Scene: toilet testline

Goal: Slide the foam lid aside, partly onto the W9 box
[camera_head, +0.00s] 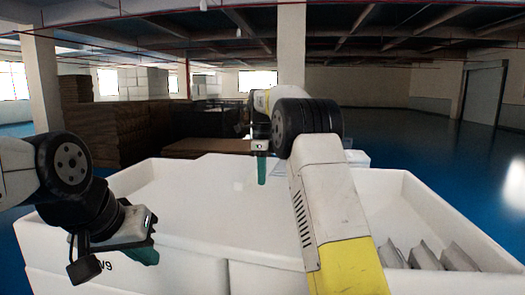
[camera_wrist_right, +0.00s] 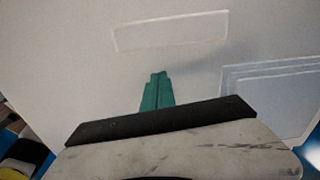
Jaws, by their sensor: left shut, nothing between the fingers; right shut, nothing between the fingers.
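The white foam lid (camera_head: 205,205) is a broad flat slab in the middle of the head view; its right part is hidden behind my right arm. The W9 box (camera_head: 65,285) is white foam at the left, with the label "W9" low on its front, partly behind my left arm. My right gripper (camera_head: 262,172) points down over the lid's far part, its green fingers shut and empty. The fingers also show in the right wrist view (camera_wrist_right: 158,90) against a white surface; contact cannot be told. My left gripper (camera_head: 146,254) is shut and empty in front of the W9 box.
An open white foam box (camera_head: 400,190) stands at the right with several grey items (camera_head: 458,257) inside. Stacked brown cartons (camera_head: 120,130) stand behind at the left. The blue floor (camera_head: 430,150) is clear at the back right.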

